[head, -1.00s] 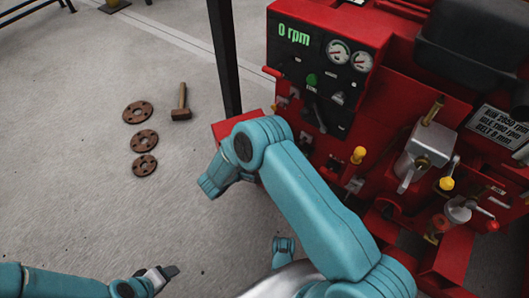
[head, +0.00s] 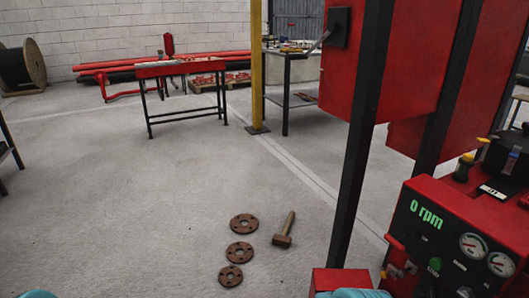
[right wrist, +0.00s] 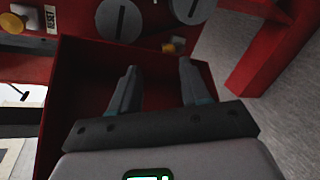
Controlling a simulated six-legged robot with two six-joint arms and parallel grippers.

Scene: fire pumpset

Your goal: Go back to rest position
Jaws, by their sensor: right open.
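My right gripper (right wrist: 158,92) is open in the right wrist view, its two grey fingers apart with nothing between them. It is over a red box-like part (right wrist: 85,80) of the pumpset. In the head view only a bit of teal arm shows at the bottom edge, by the red base. Another teal piece shows at the bottom left corner; the left gripper itself is out of view. The red pumpset panel (head: 450,235) reads 0 rpm and has two gauges.
Several rusty flanges (head: 244,224) and a hammer (head: 284,230) lie on the concrete floor. A black post (head: 355,180) stands beside the panel. A red table (head: 180,68), a yellow post (head: 256,60) and a workbench (head: 300,75) are farther back.

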